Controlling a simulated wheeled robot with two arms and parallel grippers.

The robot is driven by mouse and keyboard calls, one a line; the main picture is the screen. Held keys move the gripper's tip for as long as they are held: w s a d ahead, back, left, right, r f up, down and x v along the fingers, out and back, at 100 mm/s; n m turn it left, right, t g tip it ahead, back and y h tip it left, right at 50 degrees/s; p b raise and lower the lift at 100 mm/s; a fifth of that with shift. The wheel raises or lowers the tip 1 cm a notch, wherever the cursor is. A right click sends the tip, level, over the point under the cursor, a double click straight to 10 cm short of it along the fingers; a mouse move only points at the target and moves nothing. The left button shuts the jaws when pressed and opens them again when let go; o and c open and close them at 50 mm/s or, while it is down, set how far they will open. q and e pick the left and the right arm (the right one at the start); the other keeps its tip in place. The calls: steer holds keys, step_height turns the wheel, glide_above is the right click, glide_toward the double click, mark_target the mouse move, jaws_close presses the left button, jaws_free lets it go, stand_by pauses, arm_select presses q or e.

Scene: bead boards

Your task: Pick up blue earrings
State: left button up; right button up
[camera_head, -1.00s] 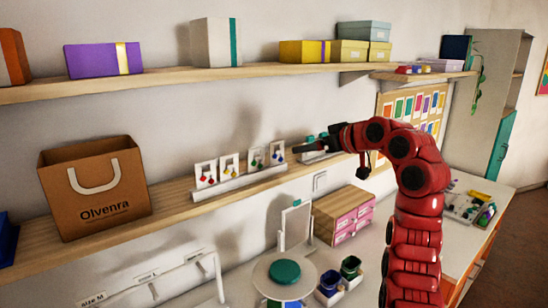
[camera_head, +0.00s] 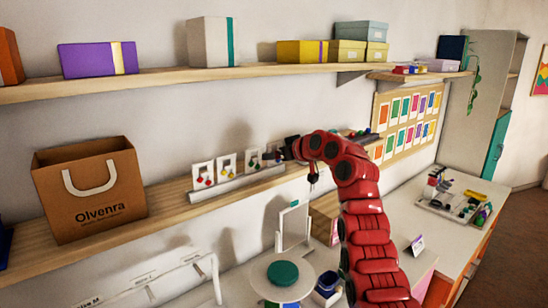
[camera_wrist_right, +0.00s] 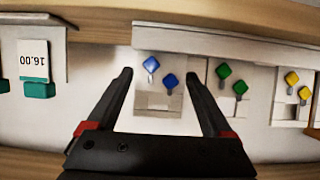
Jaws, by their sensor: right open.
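The blue earrings are a pair, an upper-left blue earring (camera_wrist_right: 152,65) and a blue earring (camera_wrist_right: 170,81) beside it, on a pale card (camera_wrist_right: 158,104) in the right wrist view. My right gripper (camera_wrist_right: 160,76) is open, with one dark finger on each side of the card and both earrings in the gap between them. Nothing is gripped. In the head view my right gripper (camera_head: 284,152) reaches the right end of the earring row on the lower wooden shelf, and the blue pair there is mostly hidden. My left gripper is not in view.
Green earrings (camera_wrist_right: 231,80) and yellow earrings (camera_wrist_right: 297,87) hang on neighbouring cards. Red earrings (camera_head: 204,180) are farther left. A 16.00 price card (camera_wrist_right: 34,60) stands on the other side. A brown Olvenra bag (camera_head: 88,190) and an upper shelf (camera_head: 150,80) are close by.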

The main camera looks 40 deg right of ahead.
mark_target(275, 143)
steer(key=shift+c, duration=0.3)
jaws_close()
stand_by(0.4)
steer(key=shift+r+b, duration=0.55)
steer(key=shift+r, duration=0.2)
steer(key=shift+r+b, duration=0.4)
steer(key=shift+r, duration=0.55)
step_height(275, 143, up, 4)
steer(key=shift+r+b, duration=0.2)
steer(key=shift+b, duration=0.15)
steer(key=shift+a+r+p, duration=0.1)
steer(key=shift+r+p, duration=0.6)
steer(key=shift+r, duration=0.05)
steer(key=shift+r+p, duration=0.3)
steer(key=shift+r, duration=0.05)
